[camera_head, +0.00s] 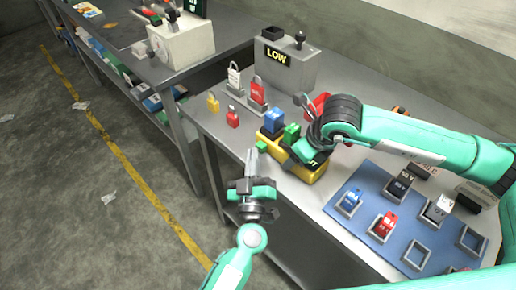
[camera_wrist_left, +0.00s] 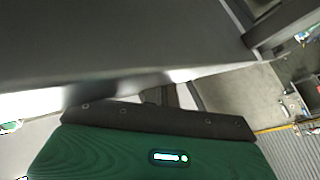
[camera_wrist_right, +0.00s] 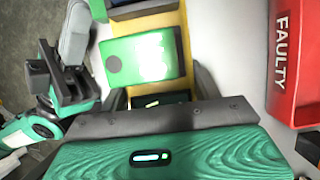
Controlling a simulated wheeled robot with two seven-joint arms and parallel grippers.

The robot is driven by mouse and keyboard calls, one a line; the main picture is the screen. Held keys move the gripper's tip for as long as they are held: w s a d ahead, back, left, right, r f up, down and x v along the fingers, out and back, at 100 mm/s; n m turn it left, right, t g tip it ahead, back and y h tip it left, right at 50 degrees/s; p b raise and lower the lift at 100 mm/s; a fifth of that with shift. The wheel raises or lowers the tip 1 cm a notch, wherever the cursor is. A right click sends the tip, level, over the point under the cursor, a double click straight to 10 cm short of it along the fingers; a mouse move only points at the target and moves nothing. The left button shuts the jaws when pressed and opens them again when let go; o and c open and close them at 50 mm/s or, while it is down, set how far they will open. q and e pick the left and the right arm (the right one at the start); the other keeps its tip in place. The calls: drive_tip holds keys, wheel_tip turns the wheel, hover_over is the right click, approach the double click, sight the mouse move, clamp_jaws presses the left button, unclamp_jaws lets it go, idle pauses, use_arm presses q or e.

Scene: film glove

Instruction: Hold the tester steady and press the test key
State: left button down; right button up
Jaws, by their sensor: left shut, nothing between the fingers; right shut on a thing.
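The tester (camera_head: 304,172) is a yellow unit near the table's front edge, with blue (camera_head: 274,122) and green (camera_head: 291,132) blocks on top. My right gripper (camera_head: 303,147) is shut on its yellow body (camera_wrist_right: 142,24), and the arm hides part of it. In the right wrist view a green block (camera_wrist_right: 148,58) with a round grey spot lies just ahead of the fingers. I cannot tell which part is the test key. My left gripper (camera_head: 252,158) is shut and empty, apart from the tester on its left, by the table edge. It also shows in the right wrist view (camera_wrist_right: 74,32).
A grey box marked LOW (camera_head: 284,68) stands at the back. A blue mat (camera_head: 387,247) with several small blocks lies at the right. A red FAULTY box (camera_wrist_right: 295,65) is right of the tester.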

use_arm(q)
drive_tip(key=shift+w+d+f, duration=0.1)
drive_tip(key=shift+d, duration=0.3)
use_arm(e)
drive_tip(key=shift+s+a+r, duration=0.1)
drive_tip(key=shift+s+a, duration=0.05)
use_arm(q)
drive_tip(key=shift+f, duration=0.1)
drive_tip(key=shift+a+f, duration=0.1)
drive_tip(key=shift+f, duration=0.35)
use_arm(e)
drive_tip(key=shift+w+d, duration=0.25)
drive_tip(key=shift+d, duration=0.05)
use_arm(q)
drive_tip(key=shift+s, duration=0.2)
drive_tip(key=shift+s+a, duration=0.1)
drive_tip(key=shift+a, duration=0.05)
use_arm(e)
drive_tip(key=shift+d+f, duration=0.1)
drive_tip(key=shift+f, duration=0.1)
use_arm(q)
drive_tip(key=s+a, duration=0.1)
drive_tip(key=a, duration=0.1)
drive_tip(key=s+a, duration=0.1)
drive_tip(key=s, duration=0.1)
drive_tip(key=shift+a+r, duration=0.15)
drive_tip(key=shift+a, duration=0.25)
